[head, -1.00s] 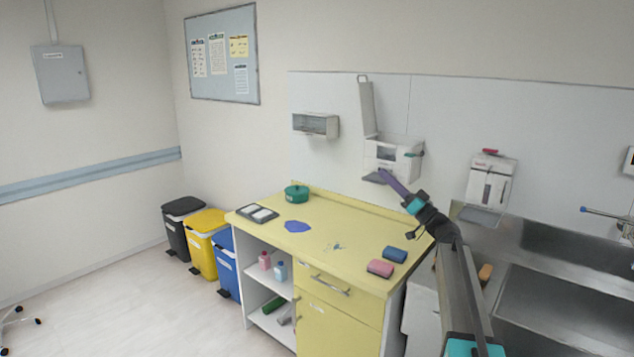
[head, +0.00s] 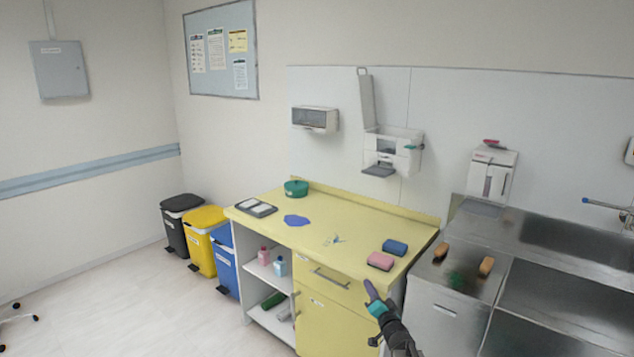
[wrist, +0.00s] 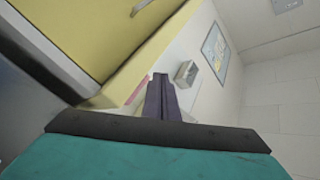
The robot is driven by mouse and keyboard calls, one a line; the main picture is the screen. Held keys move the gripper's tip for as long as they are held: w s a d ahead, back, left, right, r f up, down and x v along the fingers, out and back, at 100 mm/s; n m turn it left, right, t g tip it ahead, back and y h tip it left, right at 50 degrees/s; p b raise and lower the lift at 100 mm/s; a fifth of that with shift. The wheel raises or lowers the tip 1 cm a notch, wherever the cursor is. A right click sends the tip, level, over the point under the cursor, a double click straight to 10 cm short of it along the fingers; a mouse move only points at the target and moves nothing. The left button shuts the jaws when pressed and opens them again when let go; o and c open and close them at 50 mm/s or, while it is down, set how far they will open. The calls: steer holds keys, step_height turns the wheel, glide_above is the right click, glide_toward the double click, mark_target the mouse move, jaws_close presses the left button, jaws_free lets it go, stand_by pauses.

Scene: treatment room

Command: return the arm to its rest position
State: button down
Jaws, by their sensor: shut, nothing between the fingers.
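My gripper (head: 370,289) is in the head view, low in front of the yellow cabinet's right front edge. Its purple fingers are together with nothing between them. In the wrist view the closed fingers (wrist: 162,98) point away from the camera, with the yellow cabinet front (wrist: 80,35) beside them on the left. The arm enters from the bottom of the head view, and most of it is out of the picture.
The yellow counter (head: 345,222) holds a pink sponge (head: 380,261), a blue sponge (head: 395,247), a green pot (head: 296,188) and a blue patch (head: 296,220). A steel sink unit (head: 440,268) stands right, carrying two brown brushes. Floor at left is open.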

steer(key=s+f+g+h, duration=0.15)
steer(key=s+f, duration=0.25)
steer(key=f, duration=0.4)
steer(key=s+f+m+g+h+b, duration=0.1)
steer(key=s+f+g, duration=0.1)
steer(key=s+f, duration=0.4)
steer(key=s+f+g+h, duration=0.2)
steer(key=s+f, duration=0.1)
steer(key=f, duration=0.6)
steer(key=s+d+f+g+b, duration=0.1)
steer(key=s+f+g, duration=0.4)
steer(key=s+f, duration=0.9)
steer(key=s+f+n+g, duration=0.2)
steer(key=s+g, duration=0.2)
steer(key=s, duration=0.9)
steer(key=s+f+n+g, duration=0.1)
steer(key=s+f+g, duration=0.3)
steer(key=s, duration=0.9)
steer(key=s+a+r+n+g, duration=0.1)
steer(key=s+r+n+g, duration=0.1)
steer(key=s, duration=0.3)
steer(key=s+a+r+n+g, duration=0.1)
steer(key=s+r+n+g, duration=0.2)
steer(key=s, duration=0.3)
steer(key=shift+a, duration=0.25)
steer(key=shift+w+r+g, duration=0.1)
steer(key=shift+g, duration=0.15)
